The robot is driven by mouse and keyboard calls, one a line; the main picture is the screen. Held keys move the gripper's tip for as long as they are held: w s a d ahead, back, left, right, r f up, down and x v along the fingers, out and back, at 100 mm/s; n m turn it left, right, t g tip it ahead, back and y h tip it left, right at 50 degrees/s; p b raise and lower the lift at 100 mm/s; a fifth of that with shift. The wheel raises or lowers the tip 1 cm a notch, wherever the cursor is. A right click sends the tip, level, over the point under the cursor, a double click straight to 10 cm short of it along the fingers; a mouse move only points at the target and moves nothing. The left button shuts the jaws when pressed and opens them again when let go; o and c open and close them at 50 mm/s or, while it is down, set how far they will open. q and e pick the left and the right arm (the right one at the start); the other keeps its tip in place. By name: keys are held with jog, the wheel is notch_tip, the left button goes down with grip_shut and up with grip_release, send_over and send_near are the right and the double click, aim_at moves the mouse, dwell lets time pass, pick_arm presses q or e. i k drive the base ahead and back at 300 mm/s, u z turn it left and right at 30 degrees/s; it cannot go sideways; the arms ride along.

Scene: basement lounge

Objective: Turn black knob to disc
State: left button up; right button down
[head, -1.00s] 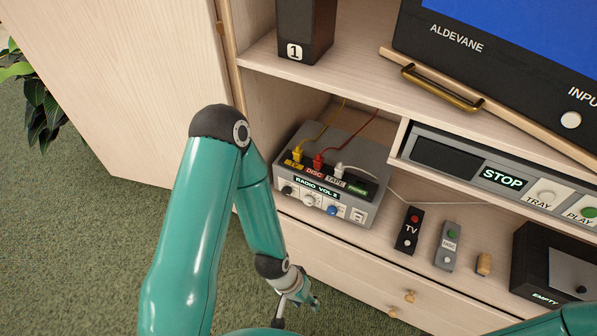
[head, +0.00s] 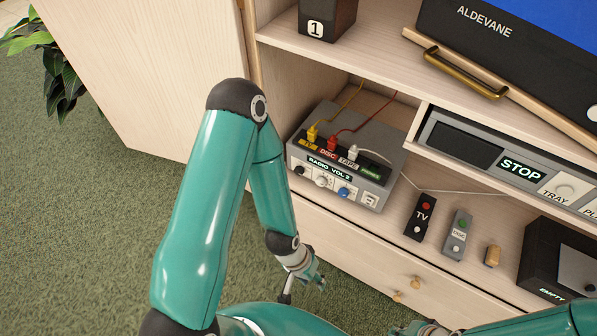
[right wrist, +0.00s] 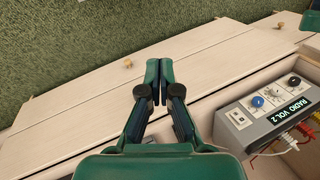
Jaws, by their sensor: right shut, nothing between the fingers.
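The grey switch box (head: 382,165) stands on the cabinet's lower shelf, its lit label reading "RADIO VOL 2". The black knob (head: 299,170) is leftmost on its front, beside a white knob (head: 322,181) and a blue knob (head: 344,192). In the right wrist view the black knob (right wrist: 294,80) is at the right; its pointer is too small to read. The "DISC" label (head: 328,153) is on the box's top. My left gripper (head: 305,283) hangs low before the drawers, apart from the box; its jaw state is unclear. My right gripper (right wrist: 158,85) is shut and empty, away from the knobs.
Yellow, red and white plugs with cables stand on top of the box. A TV remote (head: 421,216), a grey remote (head: 457,234) and a small tan block (head: 492,254) lie to its right. A disc player (head: 480,150) sits above. Drawers (head: 350,262) are below.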

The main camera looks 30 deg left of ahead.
aim_at(298, 170)
jog(key=u, duration=1.9)
jog(key=i, duration=0.1)
jog(key=z, duration=2.9)
jog(key=k, duration=1.9)
jog(key=u, duration=1.15)
jog(key=i, duration=1)
jog(key=z, duration=0.1)
